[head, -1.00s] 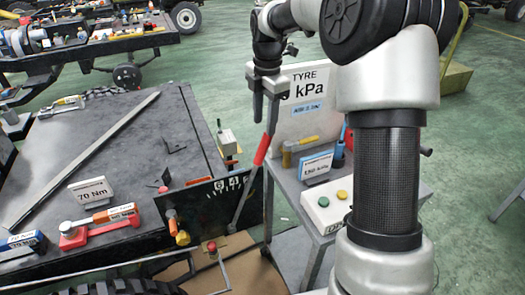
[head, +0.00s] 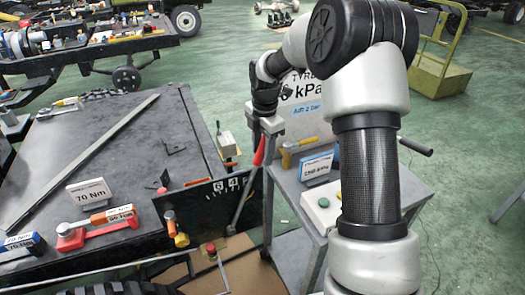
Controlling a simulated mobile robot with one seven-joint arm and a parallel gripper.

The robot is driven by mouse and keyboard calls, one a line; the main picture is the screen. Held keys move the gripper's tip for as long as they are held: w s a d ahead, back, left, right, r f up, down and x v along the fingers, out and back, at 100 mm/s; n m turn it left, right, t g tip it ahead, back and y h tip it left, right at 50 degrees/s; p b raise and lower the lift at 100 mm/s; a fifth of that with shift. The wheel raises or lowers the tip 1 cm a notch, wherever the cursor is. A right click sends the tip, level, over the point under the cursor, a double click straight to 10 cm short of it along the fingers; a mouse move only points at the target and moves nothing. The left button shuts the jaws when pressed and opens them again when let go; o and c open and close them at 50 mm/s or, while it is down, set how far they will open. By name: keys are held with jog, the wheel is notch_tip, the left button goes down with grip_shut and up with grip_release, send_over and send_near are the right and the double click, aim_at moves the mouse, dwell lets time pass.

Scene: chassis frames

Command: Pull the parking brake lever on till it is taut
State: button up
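The parking brake lever (head: 259,151) has a red grip on a thin grey rod. It leans up and to the right from a dark marked plate (head: 208,200) at the bench's right end. My gripper (head: 262,138) points down at the top of the red grip, with its fingers beside it. The grip's top is partly hidden by the gripper. The fingers are small and dark here, so I cannot tell whether they are closed on the grip or only around it.
A black bench (head: 130,165) with tools and a 70 Nm card (head: 88,193) lies left. Green floor is open beyond.

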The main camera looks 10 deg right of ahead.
grip_shut()
jog(key=s+a+r+h, duration=0.1)
jog(key=a+h, duration=0.1)
jog(key=a, duration=0.5)
jog(key=s+a+r+t+h, duration=0.1)
jog(key=s+a+h, duration=0.1)
jog(key=a, duration=0.6)
jog(key=shift+h+p, duration=0.3)
jog(key=shift+p, duration=0.05)
jog(key=shift+r, duration=0.1)
jog(key=shift+o, duration=0.5)
grip_release()
jog(key=p+v, duration=0.2)
jog(key=v, duration=1.5)
jog(key=shift+r, duration=0.2)
